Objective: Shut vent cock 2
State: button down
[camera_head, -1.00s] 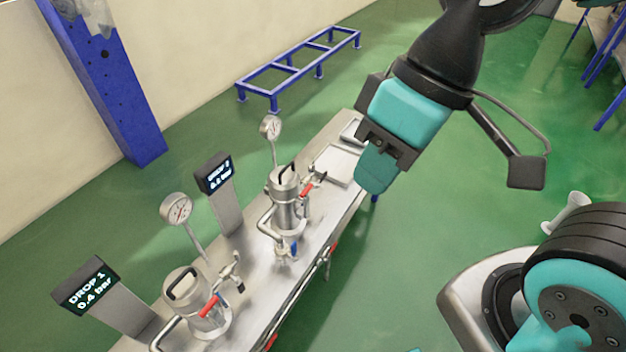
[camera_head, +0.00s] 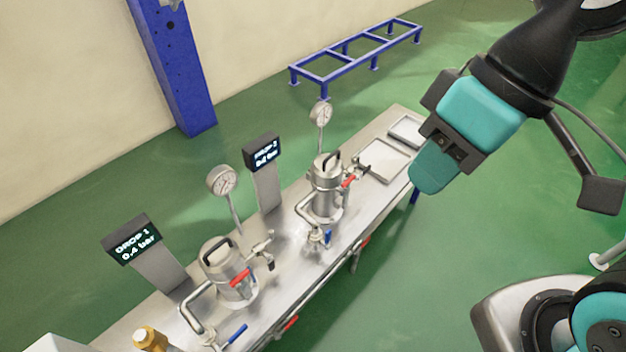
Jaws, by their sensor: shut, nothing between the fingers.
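The second metal pot (camera_head: 325,195) stands on the steel bench beside the DROP 2 display (camera_head: 262,153). A red lever (camera_head: 348,181) sits at its right side, next to a small black-ended tap (camera_head: 363,169). A blue lever (camera_head: 328,238) is on the pipework at its foot. No label shows which of these is vent cock 2, and the lever angles are too small to judge surely. My gripper (camera_head: 432,180), teal and black, hangs to the right of this pot in the picture, apart from it. It is shut and empty.
The first pot (camera_head: 222,270) with its own red and blue levers stands nearer, by the DROP 1 display (camera_head: 135,243). Gauges (camera_head: 320,114) rise on thin stems. Shallow trays (camera_head: 380,162) lie at the bench's far end.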

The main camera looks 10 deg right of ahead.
aim_at(366, 170)
jog(key=z, duration=1.1)
jog(key=i, duration=0.65)
jog(key=u, duration=1.75)
